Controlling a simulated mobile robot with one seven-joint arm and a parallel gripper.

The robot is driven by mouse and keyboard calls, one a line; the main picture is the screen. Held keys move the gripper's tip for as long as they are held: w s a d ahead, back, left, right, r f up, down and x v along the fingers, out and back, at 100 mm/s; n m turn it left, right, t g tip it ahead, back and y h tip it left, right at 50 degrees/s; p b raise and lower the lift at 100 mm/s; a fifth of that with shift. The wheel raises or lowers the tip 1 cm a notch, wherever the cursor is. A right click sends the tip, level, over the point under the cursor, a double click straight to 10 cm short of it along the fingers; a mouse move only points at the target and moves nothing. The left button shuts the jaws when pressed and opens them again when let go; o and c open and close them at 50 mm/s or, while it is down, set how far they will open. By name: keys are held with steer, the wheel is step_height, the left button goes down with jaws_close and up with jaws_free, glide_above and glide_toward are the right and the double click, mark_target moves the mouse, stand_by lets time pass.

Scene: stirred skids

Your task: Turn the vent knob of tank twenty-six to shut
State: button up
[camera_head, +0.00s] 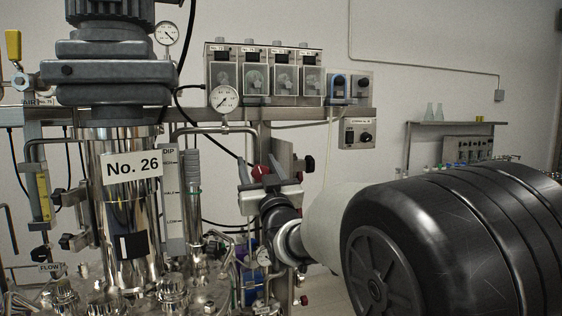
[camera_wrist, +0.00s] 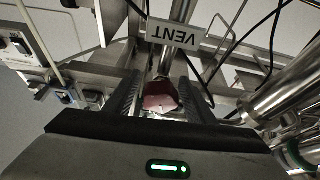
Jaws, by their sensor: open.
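The red vent knob (camera_wrist: 158,96) shows in the wrist view between the two dark fingers of my gripper (camera_wrist: 160,82). The fingers are open, one on each side of it, with a gap showing; I cannot tell whether either touches it. A tilted plate reading VENT (camera_wrist: 176,36) is just beyond the knob. In the head view the red knob (camera_head: 262,171) is just past my gripper (camera_head: 266,178), partly hidden by it. The knob's shut mark is not readable.
Pipes, a pressure gauge (camera_head: 224,99) and a steel frame surround the knob closely. A row of pump boxes (camera_head: 264,72) and a control box (camera_head: 357,133) are above. A shelf with flasks (camera_head: 455,124) stands at right. My arm fills the lower right.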

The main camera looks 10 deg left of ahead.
steer(key=shift+w+a+r, duration=0.1)
steer(key=shift+w+a, duration=0.05)
steer(key=shift+w, duration=0.1)
steer(key=c, duration=1)
steer(key=shift+c, duration=0.2)
